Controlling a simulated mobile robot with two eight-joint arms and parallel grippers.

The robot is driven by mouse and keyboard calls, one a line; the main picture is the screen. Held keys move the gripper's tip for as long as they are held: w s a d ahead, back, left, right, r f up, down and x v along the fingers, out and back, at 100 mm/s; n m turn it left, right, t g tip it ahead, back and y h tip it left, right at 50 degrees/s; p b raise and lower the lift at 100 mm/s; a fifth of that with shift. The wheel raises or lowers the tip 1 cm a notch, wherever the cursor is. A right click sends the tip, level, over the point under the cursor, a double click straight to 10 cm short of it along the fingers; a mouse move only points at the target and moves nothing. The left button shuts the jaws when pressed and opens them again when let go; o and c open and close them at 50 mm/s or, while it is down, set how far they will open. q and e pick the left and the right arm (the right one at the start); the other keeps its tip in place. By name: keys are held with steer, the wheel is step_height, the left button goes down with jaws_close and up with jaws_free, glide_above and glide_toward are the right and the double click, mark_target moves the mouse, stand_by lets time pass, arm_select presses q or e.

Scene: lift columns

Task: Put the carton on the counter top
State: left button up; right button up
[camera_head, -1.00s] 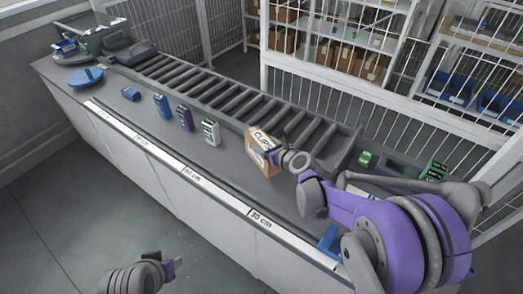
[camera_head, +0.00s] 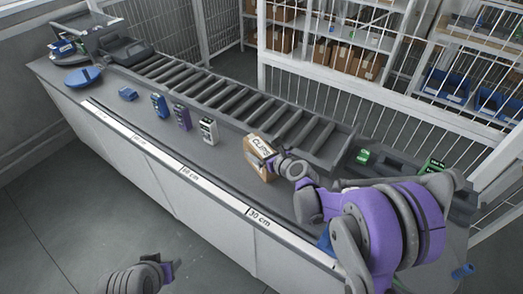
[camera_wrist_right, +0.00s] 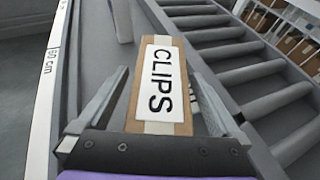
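The carton (camera_head: 253,162), a brown box with a white CLIPS label, is at the counter's front half, beside the rollers. My right gripper (camera_head: 272,162) is at its right side. In the right wrist view, the carton (camera_wrist_right: 135,115) sits between the two fingers of my right gripper (camera_wrist_right: 160,80), with the tips close against its sides. I cannot tell for sure whether its base touches the counter top (camera_head: 165,150). My left gripper (camera_head: 168,270) is low at the bottom left, away from the counter; its opening cannot be made out.
A white box (camera_head: 208,132), a purple box (camera_head: 181,118) and a blue box (camera_head: 159,105) stand left of the carton. A roller conveyor (camera_head: 230,95) runs behind. A ruler strip (camera_head: 215,188) lines the front edge. Wire fencing (camera_head: 330,100) stands behind the counter.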

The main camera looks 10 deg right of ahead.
steer(key=shift+r, duration=0.35)
steer(key=v, duration=1.2)
steer(key=shift+f, duration=0.15)
